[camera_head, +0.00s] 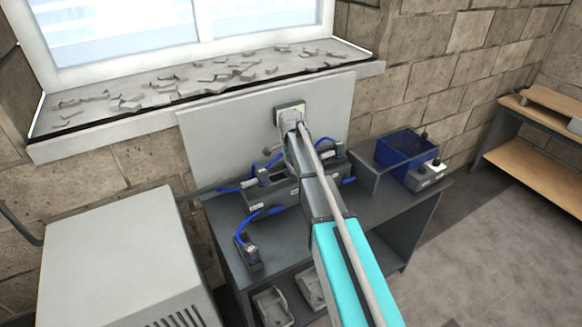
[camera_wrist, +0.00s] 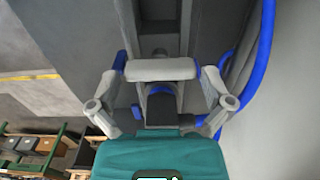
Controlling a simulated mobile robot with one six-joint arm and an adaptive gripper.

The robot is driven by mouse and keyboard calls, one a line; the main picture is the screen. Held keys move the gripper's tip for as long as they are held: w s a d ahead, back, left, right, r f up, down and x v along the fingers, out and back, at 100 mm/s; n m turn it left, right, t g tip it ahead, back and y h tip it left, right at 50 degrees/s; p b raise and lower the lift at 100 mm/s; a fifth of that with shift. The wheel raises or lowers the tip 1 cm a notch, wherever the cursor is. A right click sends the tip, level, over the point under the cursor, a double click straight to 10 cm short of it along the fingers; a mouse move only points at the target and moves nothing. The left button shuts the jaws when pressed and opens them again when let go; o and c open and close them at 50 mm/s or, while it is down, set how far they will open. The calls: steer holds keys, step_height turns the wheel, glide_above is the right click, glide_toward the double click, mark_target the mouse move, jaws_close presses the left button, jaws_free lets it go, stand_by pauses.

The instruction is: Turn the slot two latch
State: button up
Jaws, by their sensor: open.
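In the wrist view my gripper (camera_wrist: 158,88) is open, with one finger at each side. A pale grey bar (camera_wrist: 160,70) lies across between the fingers; I cannot tell whether it is the latch or whether it touches them. Behind it is a dark grey housing with a narrow channel (camera_wrist: 160,30). In the head view a dark grey slotted unit (camera_head: 268,198) with small white labels stands on the bench. My arm covers its middle, so I cannot pick out the slot two latch. My fingers are not clear in that view.
Blue cables (camera_head: 252,214) loop around the unit, and one (camera_wrist: 262,50) runs close right of my gripper. A small dark connector (camera_head: 248,252) sits at the bench's left. A blue bin (camera_head: 402,148) stands at the right. A grey panel (camera_head: 225,135) rises behind.

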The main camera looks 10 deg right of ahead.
steer(key=c, duration=0.8)
steer(key=shift+n, duration=0.4)
steer(key=n, duration=0.3)
steer(key=shift+n, duration=0.3)
steer(key=n, duration=1)
steer(key=shift+n, duration=1.8)
